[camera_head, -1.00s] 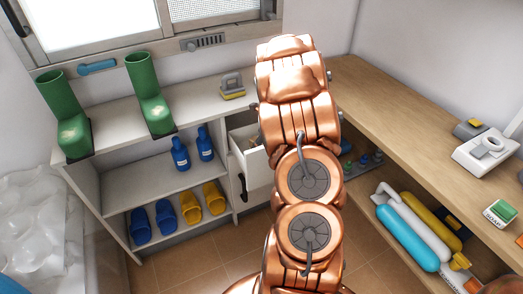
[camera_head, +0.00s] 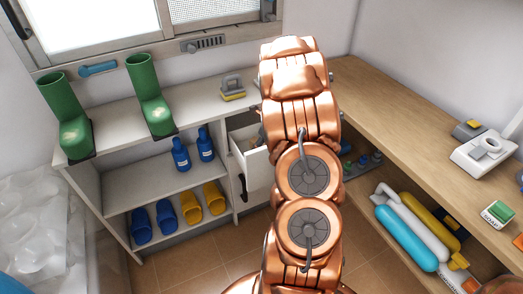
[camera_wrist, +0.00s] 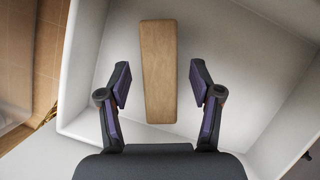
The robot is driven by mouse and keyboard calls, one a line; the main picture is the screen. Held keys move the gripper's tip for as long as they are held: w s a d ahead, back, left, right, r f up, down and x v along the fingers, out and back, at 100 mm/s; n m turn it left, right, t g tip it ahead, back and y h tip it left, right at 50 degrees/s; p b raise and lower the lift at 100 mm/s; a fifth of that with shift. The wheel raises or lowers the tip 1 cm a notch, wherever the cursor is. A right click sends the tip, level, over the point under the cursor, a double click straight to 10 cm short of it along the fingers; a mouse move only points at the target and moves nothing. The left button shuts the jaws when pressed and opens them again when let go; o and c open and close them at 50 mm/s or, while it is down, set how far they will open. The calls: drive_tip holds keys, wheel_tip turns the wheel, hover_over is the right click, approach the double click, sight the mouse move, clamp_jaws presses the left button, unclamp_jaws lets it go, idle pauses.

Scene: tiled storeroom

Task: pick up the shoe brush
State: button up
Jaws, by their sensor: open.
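The shoe brush shows in the wrist view as a long wooden block (camera_wrist: 158,70), lying lengthwise on the floor of an open white drawer (camera_wrist: 84,50). No bristles show. My gripper (camera_wrist: 160,84) is open, with one dark finger to each side of the brush's lower half and a visible gap on both sides. Whether the fingertips are down at the brush's height is hard to tell. In the head view the open drawer (camera_head: 259,168) is in the white shelf unit, and my arm hides much of it and my gripper.
The drawer walls stand around my gripper. The white shelf unit (camera_head: 150,180) holds green boots (camera_head: 152,98), blue bottles and slippers. A grey-and-yellow item (camera_head: 232,88) sits on top above the drawer. A wooden counter (camera_head: 420,115) is on the right.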

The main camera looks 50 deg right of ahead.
clamp_jaws()
idle(0.6)
drive_tip(key=shift+d+b, duration=0.1)
drive_tip(key=shift+b, duration=0.55)
wheel_tip(320, 180, up, 28)
drive_tip(key=p, duration=0.2)
drive_tip(key=shift+r, duration=0.25)
